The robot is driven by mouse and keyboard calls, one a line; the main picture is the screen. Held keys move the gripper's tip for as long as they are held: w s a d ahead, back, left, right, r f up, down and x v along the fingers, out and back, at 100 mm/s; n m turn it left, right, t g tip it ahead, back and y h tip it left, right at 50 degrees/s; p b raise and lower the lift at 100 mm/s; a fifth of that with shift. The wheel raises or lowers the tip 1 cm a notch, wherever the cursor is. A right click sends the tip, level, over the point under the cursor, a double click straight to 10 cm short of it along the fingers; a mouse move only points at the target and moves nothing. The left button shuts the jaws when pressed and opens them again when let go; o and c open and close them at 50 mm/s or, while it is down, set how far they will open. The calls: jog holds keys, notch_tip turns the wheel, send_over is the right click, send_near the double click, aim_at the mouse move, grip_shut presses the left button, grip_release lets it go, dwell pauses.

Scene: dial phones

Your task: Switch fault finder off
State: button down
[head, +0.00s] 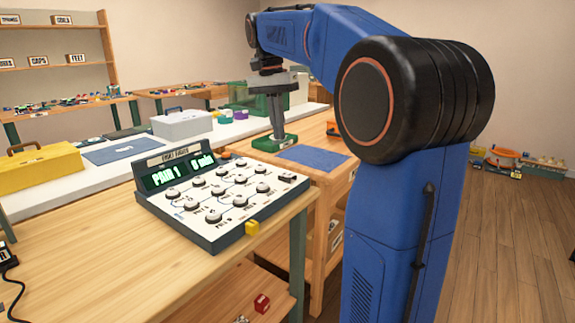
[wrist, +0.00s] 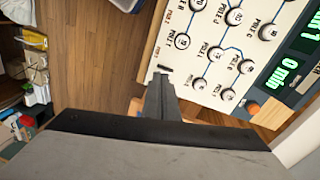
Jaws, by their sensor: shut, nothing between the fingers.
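The fault finder (head: 228,203) is a pale sloped panel of round knobs on the wooden bench. Its lit green display (head: 178,174) reads "PAIR 1" and a minutes value, which looks like "0 min" in the wrist view. A small dark switch (head: 288,178) sits at the panel's right corner. My gripper (head: 277,136) is shut and empty, pointing down beyond that corner in the head view. In the wrist view the fault finder (wrist: 212,50) fills the upper right, and my fingertips (wrist: 160,76) appear beside its edge, near a small dark mark. Contact cannot be told.
An orange knob (wrist: 254,108) shows by the display. A green object (head: 275,143) and a blue mat (head: 311,158) lie on the bench behind. A yellow toolbox (head: 40,168) stands left. Bare bench (head: 100,250) lies in front.

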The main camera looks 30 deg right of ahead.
jog(key=w+d+r+m, duration=0.1)
jog(key=w+d+m, duration=0.1)
jog(key=w+d, duration=0.15)
send_near(289, 175)
jog(key=shift+g, duration=0.4)
jog(key=f, duration=0.6)
jog(key=shift+s+d+f, duration=0.2)
jog(key=shift+d, duration=0.1)
